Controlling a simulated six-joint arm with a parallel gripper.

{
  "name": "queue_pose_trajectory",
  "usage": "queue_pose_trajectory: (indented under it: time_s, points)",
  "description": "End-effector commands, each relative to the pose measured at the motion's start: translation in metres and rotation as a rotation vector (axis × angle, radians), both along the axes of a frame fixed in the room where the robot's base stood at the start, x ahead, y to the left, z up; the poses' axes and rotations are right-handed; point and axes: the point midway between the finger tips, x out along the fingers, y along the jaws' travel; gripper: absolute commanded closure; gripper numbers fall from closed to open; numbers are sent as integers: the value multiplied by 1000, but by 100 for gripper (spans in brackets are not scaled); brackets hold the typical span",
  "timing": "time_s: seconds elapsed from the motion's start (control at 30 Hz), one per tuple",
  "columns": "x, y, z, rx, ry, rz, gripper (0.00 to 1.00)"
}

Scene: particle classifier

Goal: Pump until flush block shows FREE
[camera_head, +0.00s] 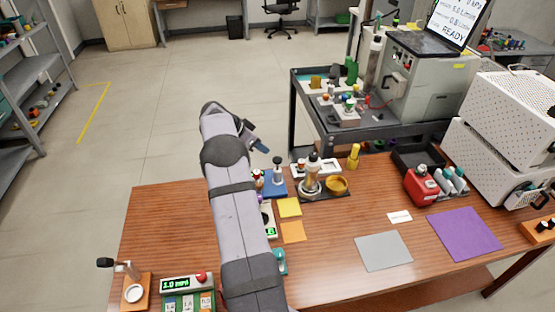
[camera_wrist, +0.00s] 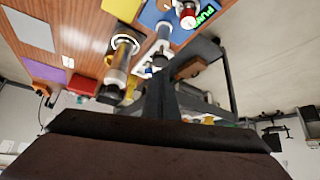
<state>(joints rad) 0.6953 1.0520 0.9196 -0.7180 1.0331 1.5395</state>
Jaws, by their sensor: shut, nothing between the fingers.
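My gripper (camera_head: 260,148) is shut and empty, held above the far edge of the wooden table. Its dark fingers fill the bottom of the wrist view (camera_wrist: 160,135). A blue base with an upright grey post and dark knob (camera_head: 277,172) stands just in front of it, apart from it; the post also shows in the wrist view (camera_wrist: 163,38). A small device with a green-lit display (camera_wrist: 204,16) sits beside the blue base; its letters are cut off and I cannot read them surely. In the head view my arm partly covers a lit display (camera_head: 269,231).
A glass cylinder on a metal base (camera_head: 312,180) and a yellow bowl (camera_head: 337,185) stand right of the post. A meter box (camera_head: 187,284) and a lever on an orange base (camera_head: 134,292) are at front left. A dark cart (camera_head: 295,110) stands behind.

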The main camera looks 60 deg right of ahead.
Motion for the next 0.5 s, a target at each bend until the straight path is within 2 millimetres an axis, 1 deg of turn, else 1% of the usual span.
queue_pose_trajectory:
  time_s: [0.27,0.5]
  points:
    - [-1,-2,-4,2,2,1,100]
    - [-5,-14,-21,3,3,1,100]
